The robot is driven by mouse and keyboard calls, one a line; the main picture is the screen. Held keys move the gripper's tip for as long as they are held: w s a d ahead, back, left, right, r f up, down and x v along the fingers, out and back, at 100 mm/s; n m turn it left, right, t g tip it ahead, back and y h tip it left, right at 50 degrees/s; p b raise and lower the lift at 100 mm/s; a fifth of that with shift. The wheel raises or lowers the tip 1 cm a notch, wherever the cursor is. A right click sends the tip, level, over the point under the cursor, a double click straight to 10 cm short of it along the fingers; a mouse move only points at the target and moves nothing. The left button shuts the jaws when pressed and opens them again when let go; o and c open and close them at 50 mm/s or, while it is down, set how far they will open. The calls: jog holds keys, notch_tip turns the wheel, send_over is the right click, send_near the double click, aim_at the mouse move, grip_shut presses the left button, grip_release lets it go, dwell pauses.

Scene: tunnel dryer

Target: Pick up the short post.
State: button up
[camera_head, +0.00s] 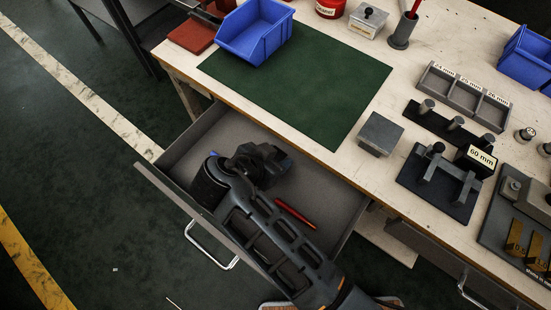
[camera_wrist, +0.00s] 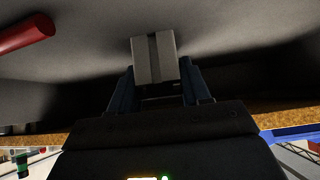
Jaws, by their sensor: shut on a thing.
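My gripper (camera_head: 257,162) is inside the open drawer (camera_head: 342,190), at its left-hand part. In the wrist view my gripper (camera_wrist: 155,85) has its two dark fingers on either side of a pale grey block with a darker stripe, which I take to be the short post (camera_wrist: 141,60). It sits between the fingertips and sticks out beyond them. In the head view my arm and gripper hide it. I cannot tell whether it touches the drawer floor.
A red rod (camera_head: 295,213) lies in the drawer beside my arm; it also shows in the wrist view (camera_wrist: 24,36). The worktop holds a green mat (camera_head: 318,85), a blue bin (camera_head: 252,32), a grey block (camera_head: 380,133) and black fixtures (camera_head: 440,190). The mat's middle is clear.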

jog(key=c, duration=0.5)
jog(key=shift+o, duration=0.2)
jog(key=shift+a+r, duration=0.1)
